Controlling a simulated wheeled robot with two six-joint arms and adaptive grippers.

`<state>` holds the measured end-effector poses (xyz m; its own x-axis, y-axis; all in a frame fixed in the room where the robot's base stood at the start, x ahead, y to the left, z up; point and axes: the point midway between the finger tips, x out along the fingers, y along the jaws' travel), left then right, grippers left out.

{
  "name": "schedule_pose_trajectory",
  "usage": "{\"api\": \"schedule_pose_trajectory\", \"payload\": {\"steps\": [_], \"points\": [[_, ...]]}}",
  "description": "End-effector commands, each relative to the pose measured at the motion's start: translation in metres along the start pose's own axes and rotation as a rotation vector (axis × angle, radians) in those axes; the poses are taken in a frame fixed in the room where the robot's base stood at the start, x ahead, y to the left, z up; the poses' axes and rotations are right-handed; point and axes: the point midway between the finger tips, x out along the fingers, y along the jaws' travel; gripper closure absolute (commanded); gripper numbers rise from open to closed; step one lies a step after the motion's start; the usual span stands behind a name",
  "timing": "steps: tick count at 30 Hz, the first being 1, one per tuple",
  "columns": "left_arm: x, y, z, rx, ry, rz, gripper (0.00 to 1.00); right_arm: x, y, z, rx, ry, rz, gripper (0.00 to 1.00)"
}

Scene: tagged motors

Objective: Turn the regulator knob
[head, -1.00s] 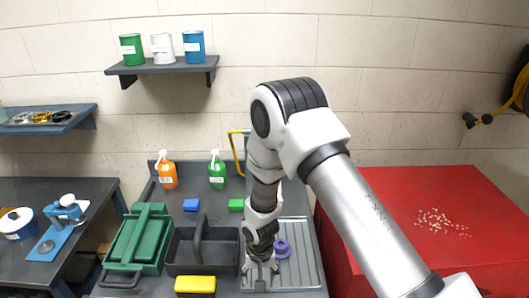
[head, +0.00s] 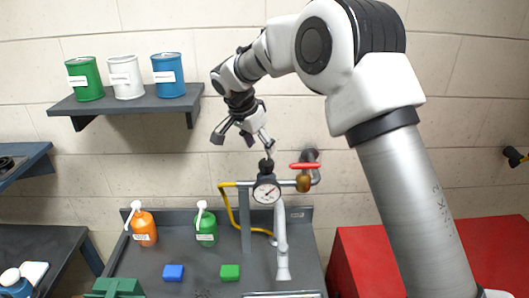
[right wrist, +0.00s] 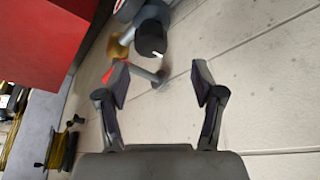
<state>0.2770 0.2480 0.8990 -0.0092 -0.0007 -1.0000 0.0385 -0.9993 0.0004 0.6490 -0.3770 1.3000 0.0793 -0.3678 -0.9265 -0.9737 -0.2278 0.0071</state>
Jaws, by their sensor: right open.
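The regulator's black knob (head: 266,165) stands on top of the pressure gauge (head: 266,192), by the wall above the back of the bench. In the right wrist view a black knob (right wrist: 151,39) with a white mark shows beyond the fingertips, a little left of the middle between them. My right gripper (head: 243,140) is open and empty, above and slightly left of the knob in the head view, apart from it. Its spread fingers also show in the right wrist view (right wrist: 161,70). My left gripper is not in view.
A red lever handle (head: 305,166) on a brass valve (head: 303,183) sits just right of the gauge. A yellow hose (head: 232,207) loops left. A shelf (head: 140,104) with three cans is at upper left.

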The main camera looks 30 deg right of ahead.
Motion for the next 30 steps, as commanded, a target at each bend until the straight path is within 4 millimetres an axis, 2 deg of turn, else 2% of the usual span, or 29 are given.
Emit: {"api": "schedule_pose_trajectory", "payload": {"steps": [3, 9, 12, 18, 23, 24, 30], "points": [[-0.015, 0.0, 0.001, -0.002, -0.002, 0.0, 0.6, 0.019, 0.001, -0.001, -0.003, -0.002, 0.004, 0.33], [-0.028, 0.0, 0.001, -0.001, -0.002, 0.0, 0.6, 0.054, 0.0, 0.0, -0.005, -0.002, 0.002, 0.33], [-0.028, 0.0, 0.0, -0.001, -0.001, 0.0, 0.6, 0.061, 0.0, 0.001, -0.004, -0.002, 0.0, 0.33], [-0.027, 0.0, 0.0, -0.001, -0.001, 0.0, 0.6, 0.063, 0.0, 0.001, -0.005, -0.001, -0.001, 0.33], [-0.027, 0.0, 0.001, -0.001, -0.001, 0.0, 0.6, 0.062, 0.0, 0.001, -0.005, -0.001, -0.001, 0.89], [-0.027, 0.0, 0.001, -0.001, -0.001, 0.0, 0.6, 0.062, 0.0, 0.001, -0.005, -0.001, 0.0, 0.93], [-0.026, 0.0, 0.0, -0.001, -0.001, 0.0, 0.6, 0.063, 0.0, 0.002, -0.008, -0.002, 0.0, 0.93]]}}
